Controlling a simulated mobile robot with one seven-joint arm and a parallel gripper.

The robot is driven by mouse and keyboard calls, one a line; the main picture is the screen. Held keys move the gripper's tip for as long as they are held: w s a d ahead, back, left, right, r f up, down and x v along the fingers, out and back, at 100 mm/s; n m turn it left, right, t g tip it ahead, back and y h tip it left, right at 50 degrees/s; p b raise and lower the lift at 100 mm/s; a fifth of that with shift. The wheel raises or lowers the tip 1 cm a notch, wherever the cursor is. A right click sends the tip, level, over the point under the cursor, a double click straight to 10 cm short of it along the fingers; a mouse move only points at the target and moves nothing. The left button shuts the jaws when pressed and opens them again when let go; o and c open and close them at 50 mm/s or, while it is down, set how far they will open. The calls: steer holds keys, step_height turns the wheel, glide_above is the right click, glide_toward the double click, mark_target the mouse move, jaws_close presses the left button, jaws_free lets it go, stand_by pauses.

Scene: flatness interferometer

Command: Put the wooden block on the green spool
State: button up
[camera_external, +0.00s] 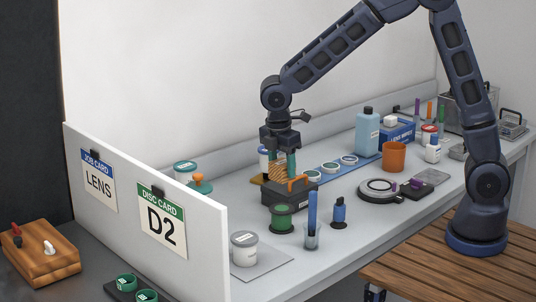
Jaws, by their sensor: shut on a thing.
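My gripper (281,170) points down over the bench, its teal fingers shut on a small wooden block (277,171). The block is partly hidden by the fingers and seems to be above or just behind a dark box with an orange handle; I cannot tell whether it touches anything. The green spool (281,218) stands upright on the bench, in front of that box and below my gripper in the picture. It has dark end flanges, and nothing is seen on top of it.
The dark box (288,192) stands right behind the spool. A white tub (244,249) is front left. A white panel (150,215) edges the bench's left.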

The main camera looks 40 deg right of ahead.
steer(key=shift+f, duration=4.3)
steer(key=shift+f, duration=0.1)
steer(key=o, duration=1)
